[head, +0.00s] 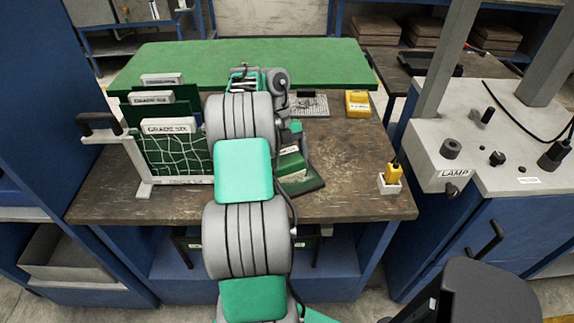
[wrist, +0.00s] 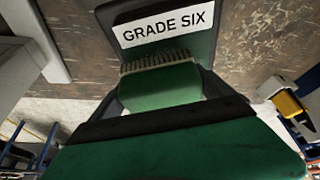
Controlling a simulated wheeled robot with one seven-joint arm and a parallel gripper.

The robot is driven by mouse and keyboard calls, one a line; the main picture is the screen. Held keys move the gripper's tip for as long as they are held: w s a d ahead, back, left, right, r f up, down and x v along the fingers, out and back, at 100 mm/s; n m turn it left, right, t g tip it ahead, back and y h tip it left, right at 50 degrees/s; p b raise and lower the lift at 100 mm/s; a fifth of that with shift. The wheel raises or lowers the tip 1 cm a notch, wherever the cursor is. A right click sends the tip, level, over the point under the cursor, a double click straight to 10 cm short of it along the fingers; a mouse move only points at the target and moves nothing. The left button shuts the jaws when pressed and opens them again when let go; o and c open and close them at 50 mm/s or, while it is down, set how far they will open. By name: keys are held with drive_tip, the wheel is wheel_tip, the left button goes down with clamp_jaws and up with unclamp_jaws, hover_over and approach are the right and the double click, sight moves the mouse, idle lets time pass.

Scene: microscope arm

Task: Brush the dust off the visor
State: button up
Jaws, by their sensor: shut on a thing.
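In the wrist view, my gripper (wrist: 160,88) is shut on a green-handled brush (wrist: 158,90). The brush's pale bristles point up the picture toward a dark green piece (wrist: 205,18) with a white label reading GRADE SIX, which looks like the visor. The bristle ends lie close under the label; I cannot tell whether they touch it. No dust shows clearly on it. In the head view, a dark green piece (head: 313,184) with pale labels lies on the bench just right of my arm.
The worn bench (head: 350,185) has bare room on its right. A rack (head: 143,188) with labelled green panels stands at left. A yellow-handled tool (head: 394,173) sits in a white holder at the right edge. A yellow box (head: 358,103) is behind; the LAMP unit (head: 455,165) stands beyond a gap.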

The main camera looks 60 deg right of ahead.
drive_tip(key=shift+f+b, duration=0.4)
drive_tip(key=shift+b, duration=0.05)
idle(0.3)
drive_tip(key=shift+s+d+r+p, duration=0.2)
drive_tip(key=shift+s+d+p, duration=0.4)
drive_tip(key=shift+p, duration=0.1)
drive_tip(key=shift+d+f, duration=0.1)
drive_tip(key=shift+d, duration=0.05)
drive_tip(key=shift+s, duration=0.1)
drive_tip(key=shift+s+d+p, duration=0.55)
drive_tip(key=shift+s+d, duration=0.1)
drive_tip(key=shift+d, duration=0.15)
drive_tip(key=shift+w+a+f, duration=0.1)
drive_tip(key=shift+f, duration=0.05)
